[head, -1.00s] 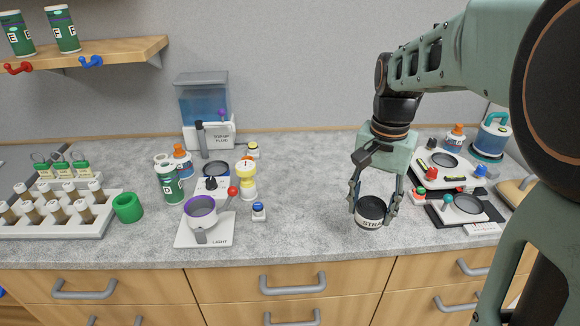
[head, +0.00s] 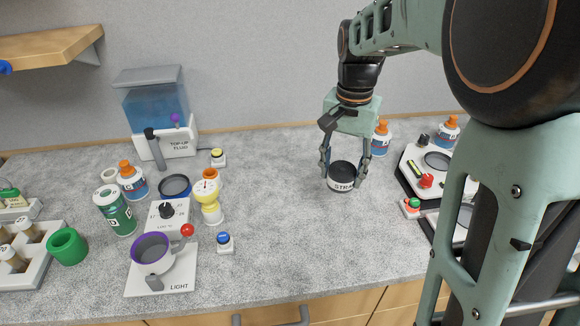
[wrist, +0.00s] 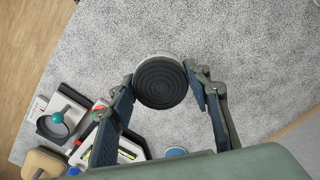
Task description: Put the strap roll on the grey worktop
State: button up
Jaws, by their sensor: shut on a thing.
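The strap roll (head: 342,178) is a short black-topped cylinder with a white band lettered "STRA". My gripper (head: 342,182) is shut on it from above, one finger on each side. In the wrist view the roll (wrist: 160,82) shows its round black ringed top between the fingertips of my gripper (wrist: 160,84). The grey worktop (head: 290,215) is speckled and lies under the roll. I cannot tell whether the roll's base touches the worktop or hangs just above it.
Free worktop lies left of and in front of the roll. A white device (head: 425,170) and an orange-capped bottle (head: 381,138) stand to its right.

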jog(key=w+a+f, duration=0.2)
jog(key=w, duration=0.1)
jog(key=w+a+f+p, duration=0.1)
jog(key=w+a+f, duration=0.1)
jog(key=w+f, duration=0.1)
jog(key=w+a+f, duration=0.2)
jog(key=w+f, duration=0.1)
jog(key=shift+a, duration=0.15)
jog(key=shift+w+a+f+p, duration=0.25)
jog(key=shift+w+f+p, duration=0.1)
jog(key=shift+f, duration=1.65)
jog(key=shift+f, duration=0.1)
jog(key=o, duration=1.2)
jog(key=shift+c, duration=0.2)
notch_tip(320, 180, up, 12)
